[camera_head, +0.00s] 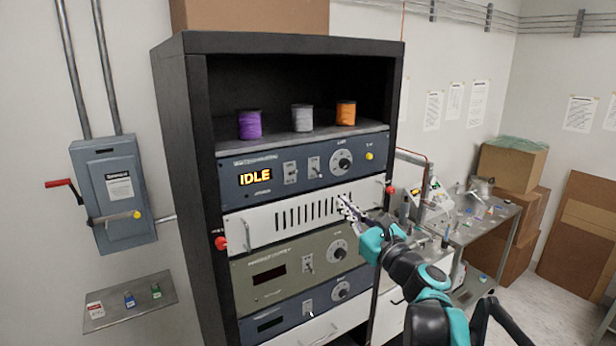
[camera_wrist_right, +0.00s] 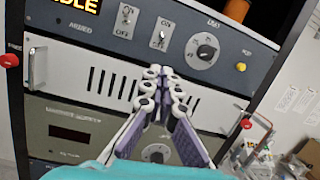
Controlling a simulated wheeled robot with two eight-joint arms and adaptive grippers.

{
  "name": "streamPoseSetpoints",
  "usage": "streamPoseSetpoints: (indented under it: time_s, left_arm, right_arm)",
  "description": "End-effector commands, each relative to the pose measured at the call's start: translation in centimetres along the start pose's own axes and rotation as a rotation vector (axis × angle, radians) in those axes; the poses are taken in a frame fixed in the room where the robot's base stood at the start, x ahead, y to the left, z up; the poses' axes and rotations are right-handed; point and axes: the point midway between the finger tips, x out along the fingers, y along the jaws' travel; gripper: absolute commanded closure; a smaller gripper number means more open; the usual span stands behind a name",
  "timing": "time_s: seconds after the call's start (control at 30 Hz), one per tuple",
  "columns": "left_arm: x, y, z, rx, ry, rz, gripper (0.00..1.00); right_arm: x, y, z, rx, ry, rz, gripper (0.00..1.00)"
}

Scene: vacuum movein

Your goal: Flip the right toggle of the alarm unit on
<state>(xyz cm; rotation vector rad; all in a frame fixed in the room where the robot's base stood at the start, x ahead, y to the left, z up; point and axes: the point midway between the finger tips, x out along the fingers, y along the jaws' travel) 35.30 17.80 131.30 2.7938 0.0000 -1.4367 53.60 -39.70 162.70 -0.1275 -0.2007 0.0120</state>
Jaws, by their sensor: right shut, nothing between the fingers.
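The blue panel (camera_head: 272,196) below the open shelf carries an IDLE display and two toggles; its title is too blurred to read, but it is the only unit showing a left and right toggle. The right toggle (camera_head: 314,168) also shows in the wrist view (camera_wrist_right: 160,38), between ON and OFF labels; which way its lever points is unclear. The left toggle (camera_head: 290,173) sits beside it. My right gripper (camera_head: 343,200) is shut and empty, its tips in front of the white vented panel (camera_wrist_right: 70,72), below and apart from the right toggle. My left gripper is not in view.
A round knob (camera_head: 341,161) and yellow button (camera_head: 369,156) sit right of the toggles. Red knobs (camera_head: 221,243) mark the vented panel's ends. An olive unit (camera_head: 250,270) and another blue unit lie below. A cluttered bench (camera_head: 490,237) stands right.

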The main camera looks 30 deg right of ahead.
Motion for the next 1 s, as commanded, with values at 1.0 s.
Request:
streamPoseSetpoints:
  time_s: [1.0]
  left_arm:
    - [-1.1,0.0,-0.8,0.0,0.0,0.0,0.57]
  right_arm:
    - [9.7,0.2,0.0,-0.002,0.0,0.004,1.0]
